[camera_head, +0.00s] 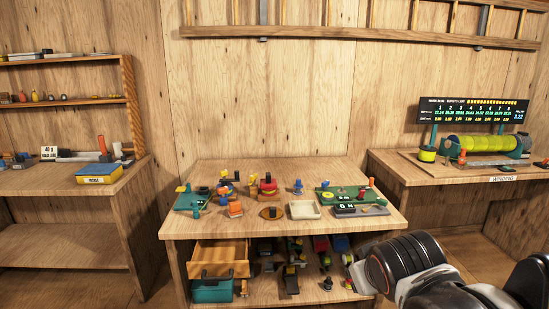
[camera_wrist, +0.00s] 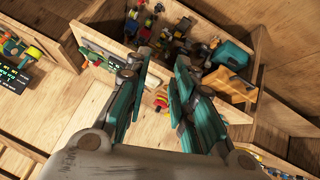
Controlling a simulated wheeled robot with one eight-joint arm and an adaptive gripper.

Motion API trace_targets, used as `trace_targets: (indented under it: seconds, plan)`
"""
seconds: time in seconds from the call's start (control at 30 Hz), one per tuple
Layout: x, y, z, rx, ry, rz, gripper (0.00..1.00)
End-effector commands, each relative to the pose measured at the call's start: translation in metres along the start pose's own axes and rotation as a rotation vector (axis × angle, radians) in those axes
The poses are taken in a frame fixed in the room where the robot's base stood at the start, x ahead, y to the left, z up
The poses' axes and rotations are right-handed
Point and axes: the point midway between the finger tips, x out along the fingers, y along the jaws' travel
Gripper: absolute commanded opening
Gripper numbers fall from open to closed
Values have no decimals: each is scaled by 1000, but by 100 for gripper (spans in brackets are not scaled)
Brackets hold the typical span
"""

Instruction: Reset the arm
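My gripper (camera_wrist: 157,72) shows in the wrist view with its two teal-padded fingers spread apart. The gap between them holds nothing. Beyond the gap lies the wooden table top, with a small red and yellow item (camera_wrist: 161,99) on it, apart from the fingers. In the head view my arm reaches in from the lower right, in front of the table's right front corner. The gripper itself cannot be made out there.
The middle table (camera_head: 290,176) carries several small tackle items, a green board (camera_head: 345,193) and a pale tray (camera_head: 304,210). Below are an open wooden drawer (camera_head: 219,255) and a teal bin (camera_head: 212,291). A winding bench (camera_head: 430,180) stands right, a shelf unit (camera_head: 60,196) left.

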Motion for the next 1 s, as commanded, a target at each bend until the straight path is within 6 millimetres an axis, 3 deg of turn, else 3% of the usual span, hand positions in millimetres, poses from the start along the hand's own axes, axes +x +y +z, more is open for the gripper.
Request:
trace_targets:
  seconds: [0.2, 0.43, 1.0]
  plan:
    - [-28, -7, 47, 137, -47, -66, 23]
    - [-45, -18, 79, 238, -80, -121, 23]
    - [-50, -22, 87, 267, -90, -137, 23]
